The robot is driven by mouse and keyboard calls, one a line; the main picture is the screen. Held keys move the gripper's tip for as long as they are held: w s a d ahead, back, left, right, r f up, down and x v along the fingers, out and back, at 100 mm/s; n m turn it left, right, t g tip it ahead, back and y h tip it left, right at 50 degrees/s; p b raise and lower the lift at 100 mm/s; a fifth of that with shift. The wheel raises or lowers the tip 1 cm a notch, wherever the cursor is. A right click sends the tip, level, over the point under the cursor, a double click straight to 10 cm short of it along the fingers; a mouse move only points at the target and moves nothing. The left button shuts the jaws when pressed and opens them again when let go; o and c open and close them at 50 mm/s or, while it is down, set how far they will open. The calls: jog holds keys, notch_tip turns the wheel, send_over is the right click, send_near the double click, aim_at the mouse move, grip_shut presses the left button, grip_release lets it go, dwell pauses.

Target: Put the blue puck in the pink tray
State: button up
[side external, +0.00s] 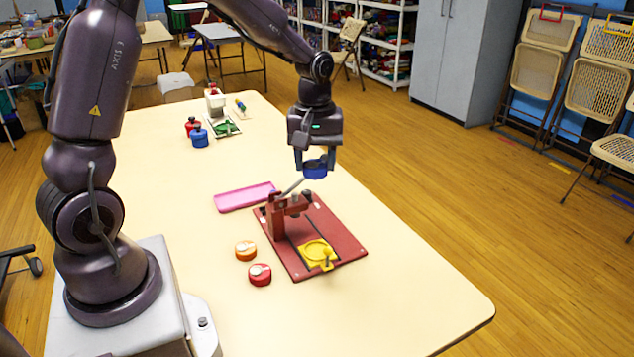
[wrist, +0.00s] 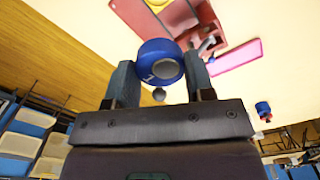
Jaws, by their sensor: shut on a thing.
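The blue puck (side external: 315,169) is held between the fingers of my gripper (side external: 315,163), in the air above the far end of the red board. It also shows in the wrist view (wrist: 160,62), between the two fingertips (wrist: 158,72) and with a grey disc on its face. The pink tray (side external: 245,197) lies on the table to the left of the gripper and lower. It looks empty. The tray also shows in the wrist view (wrist: 234,57), to the right of the puck.
A red board (side external: 318,258) with an upright red block, a metal lever and a yellow round holder (side external: 318,251) stands beside the tray. An orange puck (side external: 246,250) and a red puck (side external: 260,274) lie left of it. Blue and red containers (side external: 198,137) stand farther back.

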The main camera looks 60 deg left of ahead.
jog(key=s+a+n, duration=0.2)
jog(key=a+n, duration=0.5)
jog(key=a, duration=0.9)
jog(key=n, duration=0.4)
send_over(247, 198)
notch_tip(247, 198, down, 13)
jog(key=shift+a+f, duration=0.1)
jog(key=shift+f, duration=2.35)
jog(key=shift+f, duration=0.2)
jog(key=shift+f, duration=0.7)
jog(key=o, duration=0.8)
jog(key=shift+o, duration=0.2)
jog(key=shift+r, duration=0.1)
